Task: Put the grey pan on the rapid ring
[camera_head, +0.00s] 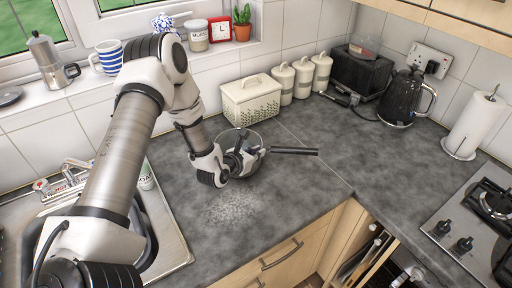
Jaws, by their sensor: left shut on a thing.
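The grey pan (256,163) is at the middle of the worktop, partly hidden behind my left gripper. Its dark straight handle (294,151) points right. My left gripper (243,160) is at the pan's near left side and is shut on the pan. I cannot tell whether the pan's base touches the worktop. The gas hob (447,226) is at the lower right, with one burner (495,204) in view and another cut off by the right edge. I cannot tell which burner is the rapid ring. My right gripper is not in view.
A bread bin (251,101) and white canisters (283,84) stand behind the pan. A black kettle (402,98), a toaster (360,73) and a paper towel roll (473,125) line the back right. The sink (172,235) is at lower left. Worktop between pan and hob is clear.

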